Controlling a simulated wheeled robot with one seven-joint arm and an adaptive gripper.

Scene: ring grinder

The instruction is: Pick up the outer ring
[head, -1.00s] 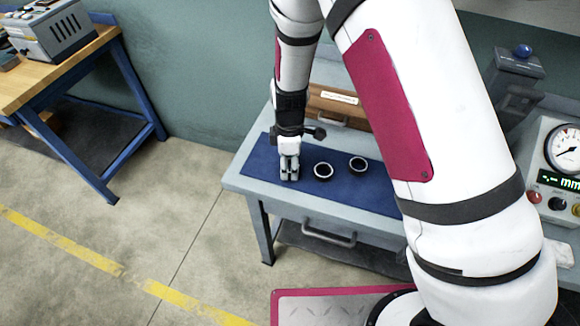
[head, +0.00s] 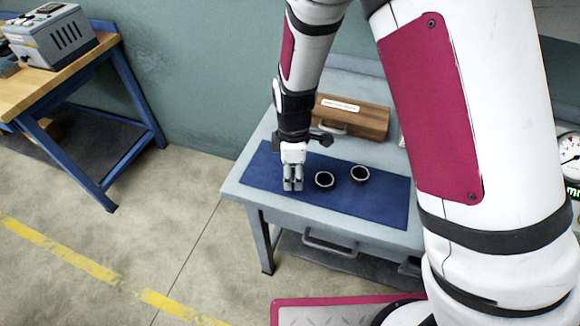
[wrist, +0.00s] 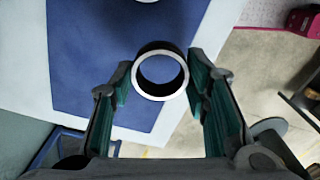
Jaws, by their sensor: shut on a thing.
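The outer ring (wrist: 136,88) has a pale bright rim and a dark outer wall. In the wrist view it sits between the tips of my gripper (wrist: 160,83), with a fingertip against each side. In the head view my gripper (head: 293,184) points down at the left part of the blue mat, and its fingers hide this ring. I cannot tell whether the ring touches the mat. Two similar dark rings with pale rims stand on the mat to the right of my gripper, a nearer one (head: 324,181) and a farther one (head: 360,174).
The blue mat (head: 385,208) lies on a grey workbench (head: 235,190). A wooden box (head: 370,122) with a label stands behind the rings. A gauge (head: 570,150) stands at the far right. Another table (head: 105,40) bears a grey machine (head: 50,38) at the left.

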